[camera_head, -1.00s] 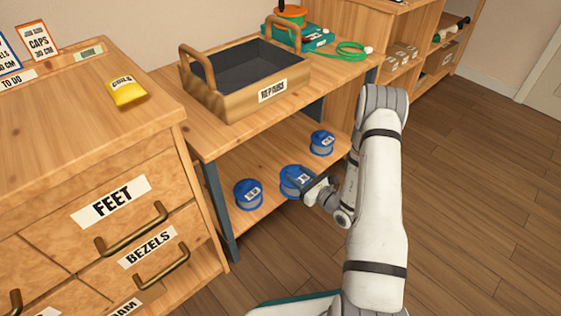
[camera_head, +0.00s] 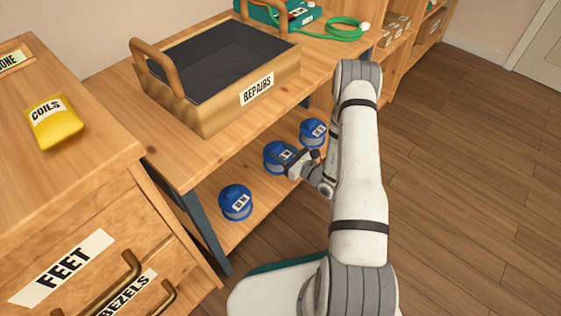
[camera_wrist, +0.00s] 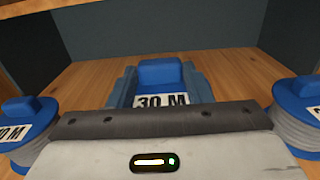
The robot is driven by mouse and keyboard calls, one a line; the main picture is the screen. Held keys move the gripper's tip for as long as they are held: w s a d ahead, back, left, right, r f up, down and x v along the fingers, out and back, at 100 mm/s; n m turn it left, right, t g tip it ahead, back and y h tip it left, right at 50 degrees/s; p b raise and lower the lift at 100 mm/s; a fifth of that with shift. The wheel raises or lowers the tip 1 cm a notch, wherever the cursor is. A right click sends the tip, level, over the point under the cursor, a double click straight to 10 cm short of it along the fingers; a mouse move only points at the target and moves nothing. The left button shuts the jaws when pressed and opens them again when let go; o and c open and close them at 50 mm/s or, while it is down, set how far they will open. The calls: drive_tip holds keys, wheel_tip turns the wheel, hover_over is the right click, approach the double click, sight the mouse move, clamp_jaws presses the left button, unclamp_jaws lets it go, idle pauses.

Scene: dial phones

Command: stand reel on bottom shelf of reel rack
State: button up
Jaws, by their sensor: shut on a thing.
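My gripper (camera_head: 292,160) is shut on a blue reel (camera_head: 275,153) with a white label. In the wrist view this reel (camera_wrist: 163,75) is upright, labelled "30 M", with a grey finger on each side. It is over the lower shelf (camera_head: 255,222) under the wooden bench, between a left reel (camera_head: 235,202) and a right reel (camera_head: 313,132). Both neighbours stand upright and apart from it. Its base is hidden, so I cannot tell whether it touches the shelf board.
A wooden tray labelled REPAIRS (camera_head: 217,109) stands on the bench top (camera_head: 112,92) above the reels. A dark metal leg (camera_head: 207,232) stands at the bench's front left. A drawer cabinet (camera_head: 95,215) is nearer on the left. Open floor (camera_head: 455,185) lies to the right.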

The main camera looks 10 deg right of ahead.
drive_tip(key=shift+a+f+b, duration=0.1)
drive_tip(key=shift+f+b, duration=0.7)
drive_tip(key=shift+f, duration=0.95)
drive_tip(key=shift+f, duration=0.15)
drive_tip(key=o, duration=1.3)
drive_tip(key=shift+o, duration=0.2)
